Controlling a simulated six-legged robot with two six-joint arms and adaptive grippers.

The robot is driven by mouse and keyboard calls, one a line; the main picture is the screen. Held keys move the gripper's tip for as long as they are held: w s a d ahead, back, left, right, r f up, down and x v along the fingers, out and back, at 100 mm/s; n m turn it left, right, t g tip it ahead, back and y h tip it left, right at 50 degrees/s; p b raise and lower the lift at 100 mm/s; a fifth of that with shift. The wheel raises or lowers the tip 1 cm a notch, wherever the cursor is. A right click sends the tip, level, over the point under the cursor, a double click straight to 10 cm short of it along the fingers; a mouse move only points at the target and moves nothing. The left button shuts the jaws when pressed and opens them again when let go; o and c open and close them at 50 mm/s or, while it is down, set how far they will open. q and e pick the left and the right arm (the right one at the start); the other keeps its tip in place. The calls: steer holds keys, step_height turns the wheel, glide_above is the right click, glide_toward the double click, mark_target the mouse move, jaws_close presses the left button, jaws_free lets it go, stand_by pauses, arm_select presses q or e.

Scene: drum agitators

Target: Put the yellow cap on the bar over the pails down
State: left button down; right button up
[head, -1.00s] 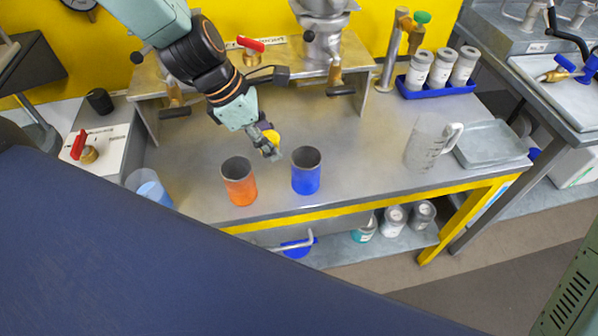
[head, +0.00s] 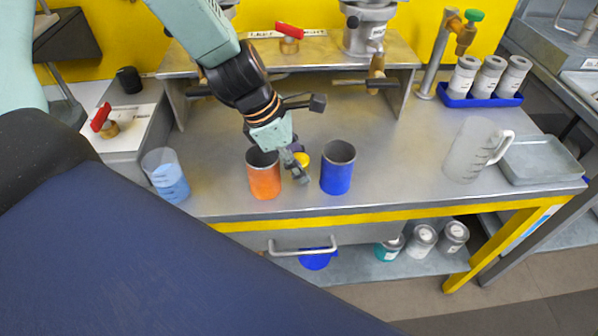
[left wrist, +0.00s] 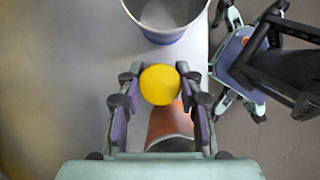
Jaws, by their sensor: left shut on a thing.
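The yellow cap (head: 303,161) is held by my left gripper (head: 296,163) between the orange pail (head: 264,176) and the blue pail (head: 337,170) in the head view, partly hidden by the fingers. In the left wrist view the round yellow cap (left wrist: 160,85) sits between the two fingers of my left gripper (left wrist: 160,92). The orange pail (left wrist: 170,122) shows below the cap there, and the blue pail (left wrist: 165,36) shows at the top edge. I cannot make out a bar over the pails. My right gripper is not seen.
A steel bench (head: 400,150) with a yellow front edge bears the pails. A measuring jug (head: 470,150) and a grey tray (head: 540,160) stand at the right. A beaker of blue liquid (head: 167,178) stands at the left. A raised shelf (head: 340,58) with agitators is behind.

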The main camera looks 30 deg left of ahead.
arm_select(q)
steer(key=shift+f+b, duration=0.3)
steer(key=shift+f, duration=0.4)
steer(key=shift+w+d, duration=0.1)
steer(key=shift+w, duration=0.05)
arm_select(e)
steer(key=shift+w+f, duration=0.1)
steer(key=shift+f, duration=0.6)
arm_select(q)
steer(key=shift+f, duration=0.1)
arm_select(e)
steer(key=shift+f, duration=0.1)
arm_select(q)
steer(key=shift+f, duration=0.15)
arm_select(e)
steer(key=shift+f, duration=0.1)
arm_select(q)
steer(key=shift+f+b, duration=0.4)
steer(key=shift+b, duration=0.1)
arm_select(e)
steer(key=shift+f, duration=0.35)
arm_select(q)
steer(key=c, duration=0.9)
jaws_free()
steer(key=shift+o, duration=0.2)
